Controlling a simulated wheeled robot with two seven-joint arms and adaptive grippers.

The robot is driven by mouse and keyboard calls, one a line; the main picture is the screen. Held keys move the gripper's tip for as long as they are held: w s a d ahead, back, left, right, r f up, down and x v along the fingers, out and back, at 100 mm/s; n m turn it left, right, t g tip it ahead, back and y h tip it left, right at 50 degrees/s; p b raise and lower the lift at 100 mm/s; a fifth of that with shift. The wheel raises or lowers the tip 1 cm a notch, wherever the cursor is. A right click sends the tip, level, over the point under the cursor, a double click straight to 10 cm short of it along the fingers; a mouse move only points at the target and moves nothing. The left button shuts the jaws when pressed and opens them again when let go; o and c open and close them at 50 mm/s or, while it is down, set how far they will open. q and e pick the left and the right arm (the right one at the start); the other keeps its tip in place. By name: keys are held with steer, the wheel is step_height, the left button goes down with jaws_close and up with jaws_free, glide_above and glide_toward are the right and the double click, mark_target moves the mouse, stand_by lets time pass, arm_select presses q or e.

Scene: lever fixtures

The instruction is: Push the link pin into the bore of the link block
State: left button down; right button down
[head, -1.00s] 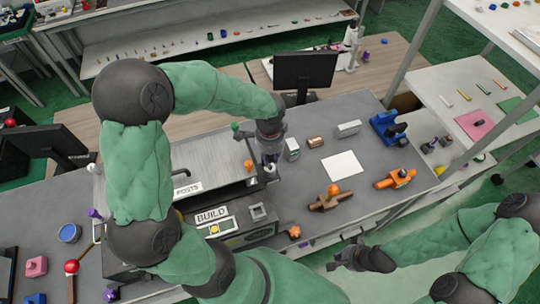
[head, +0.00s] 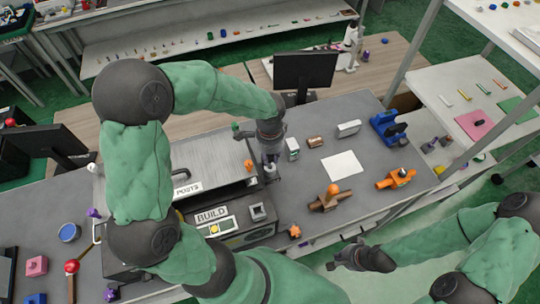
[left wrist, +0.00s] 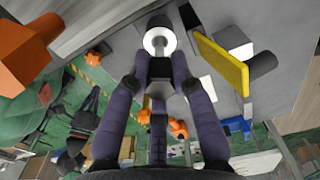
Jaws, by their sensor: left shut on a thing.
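My left gripper (head: 270,160) is over the grey bench, at the right edge of the ribbed grey plate. In the left wrist view its purple fingers (left wrist: 160,62) are shut on a small grey piece with a pale round end (left wrist: 158,40), which I take to be the link pin. Its pale end also shows just below the fingers in the head view (head: 270,171). I cannot tell whether it touches anything. A square grey block with a central opening (head: 257,211) sits beside the BUILD panel; it may be the link block. My right gripper (head: 350,257) hangs off the bench's front edge; its jaw opening is unclear.
A white-and-green block (head: 292,148) and a copper cylinder (head: 315,142) stand right of my left gripper. Orange-brown fixtures (head: 330,197) and a blue fixture (head: 388,128) are farther right. A monitor (head: 304,70) stands behind.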

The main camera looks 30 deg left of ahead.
mark_target(270, 165)
arm_select(q)
steer(key=shift+f+b, duration=1.65)
steer(key=shift+f, duration=0.5)
steer(key=c, duration=1)
jaws_free()
steer(key=shift+r, duration=0.1)
steer(key=shift+w+r, duration=0.1)
steer(key=shift+r, duration=0.25)
step_height(270, 165, up, 11)
steer(key=shift+d+r, duration=0.1)
steer(key=shift+r, duration=0.05)
steer(key=shift+s, duration=0.25)
